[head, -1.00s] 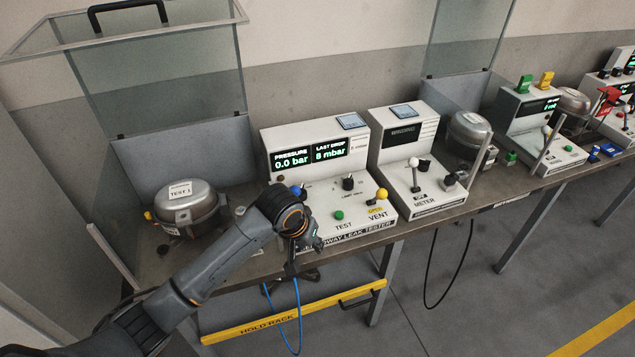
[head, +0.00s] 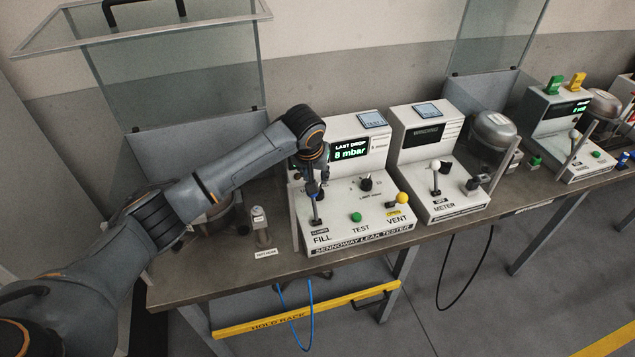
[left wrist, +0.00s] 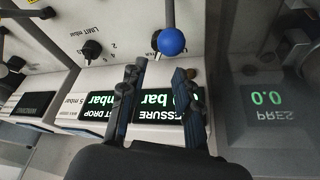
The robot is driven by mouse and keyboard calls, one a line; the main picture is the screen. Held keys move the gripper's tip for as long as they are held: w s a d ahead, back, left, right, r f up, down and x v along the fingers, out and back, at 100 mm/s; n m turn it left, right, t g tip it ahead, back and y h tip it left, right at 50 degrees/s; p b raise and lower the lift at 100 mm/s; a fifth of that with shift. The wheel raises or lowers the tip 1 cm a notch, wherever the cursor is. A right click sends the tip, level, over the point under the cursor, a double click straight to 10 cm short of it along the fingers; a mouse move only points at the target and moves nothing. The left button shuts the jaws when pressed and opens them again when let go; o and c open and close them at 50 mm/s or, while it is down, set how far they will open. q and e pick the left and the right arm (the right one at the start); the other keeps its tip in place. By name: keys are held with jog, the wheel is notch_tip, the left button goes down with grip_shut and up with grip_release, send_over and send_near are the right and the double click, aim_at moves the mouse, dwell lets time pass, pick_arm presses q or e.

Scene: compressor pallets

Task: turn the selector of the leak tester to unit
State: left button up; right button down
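The white leak tester (head: 376,220) stands on the bench. In the head view its left screen half and the selector area are hidden by my left gripper (head: 313,182), which hangs over the panel's left part by the blue-ball FILL lever. In the upside-down left wrist view my left gripper (left wrist: 160,72) is open, its two fingers apart with nothing between them. The blue ball (left wrist: 172,42) is just beyond the fingertips. A black knob (left wrist: 156,38), perhaps the selector, is partly hidden behind it. The limit knob (head: 366,183) also shows in the wrist view (left wrist: 92,49). My right gripper is not in view.
The yellow VENT lever (head: 401,199) and green TEST button (head: 356,217) stand on the panel's right and middle. A meter unit (head: 440,165) is to the right. A compressor (head: 215,215) at the left is mostly behind my arm. A yellow hold rack (head: 300,312) is below the bench.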

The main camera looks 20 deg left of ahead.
pick_arm(q)
jog(key=x, duration=0.7)
jog(key=shift+w+f, duration=0.1)
grip_shut()
